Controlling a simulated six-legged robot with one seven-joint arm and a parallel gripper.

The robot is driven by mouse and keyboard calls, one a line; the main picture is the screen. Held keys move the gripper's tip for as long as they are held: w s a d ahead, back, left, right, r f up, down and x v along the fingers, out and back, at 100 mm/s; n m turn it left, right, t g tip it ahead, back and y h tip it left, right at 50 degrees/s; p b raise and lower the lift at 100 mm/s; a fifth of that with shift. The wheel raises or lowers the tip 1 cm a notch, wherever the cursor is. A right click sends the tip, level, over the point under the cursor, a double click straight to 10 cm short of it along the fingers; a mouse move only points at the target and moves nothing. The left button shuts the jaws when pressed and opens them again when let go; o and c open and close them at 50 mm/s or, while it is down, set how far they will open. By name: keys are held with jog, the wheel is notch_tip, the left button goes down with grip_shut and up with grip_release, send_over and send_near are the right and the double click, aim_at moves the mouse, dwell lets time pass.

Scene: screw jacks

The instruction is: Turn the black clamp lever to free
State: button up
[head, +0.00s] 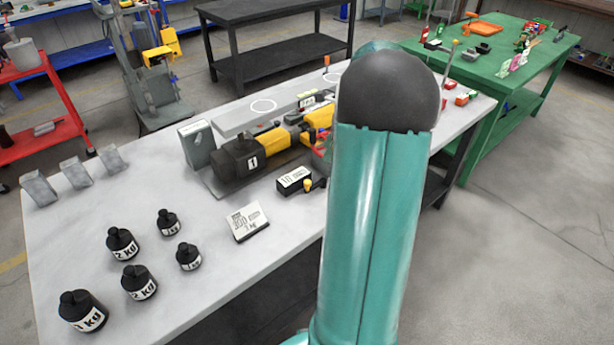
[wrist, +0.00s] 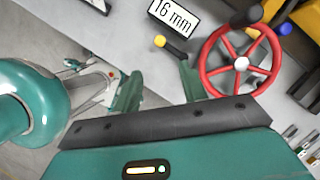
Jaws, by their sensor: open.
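In the wrist view, a short black lever (wrist: 175,50) with a yellow knob sits just below the white "16 mm" plate. In the head view, a yellow-tipped black lever (head: 316,184) shows beside a small black display block (head: 294,180). A dark handle (wrist: 246,17) stands at the top of the red handwheel (wrist: 212,66); I cannot tell whether it belongs to the wheel. My gripper (wrist: 158,88) is open, its teal fingers apart and empty. The right finger lies below the yellow-knobbed lever, close to the wheel's left rim; contact is unclear. My arm hides the gripper in the head view.
The grey bench (head: 150,215) carries several black weights, a white plate (head: 247,221) and a black-and-yellow jack (head: 255,160). A green table (head: 545,60) stands at the back right, a red cart (head: 35,100) at the left. Open floor lies at the front right.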

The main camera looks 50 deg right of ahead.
aim_at(308, 182)
jog(key=x, duration=1.3)
jog(key=shift+w+a+f, duration=0.1)
jog(key=shift+a+f, duration=0.05)
jog(key=shift+f, duration=0.15)
grip_shut()
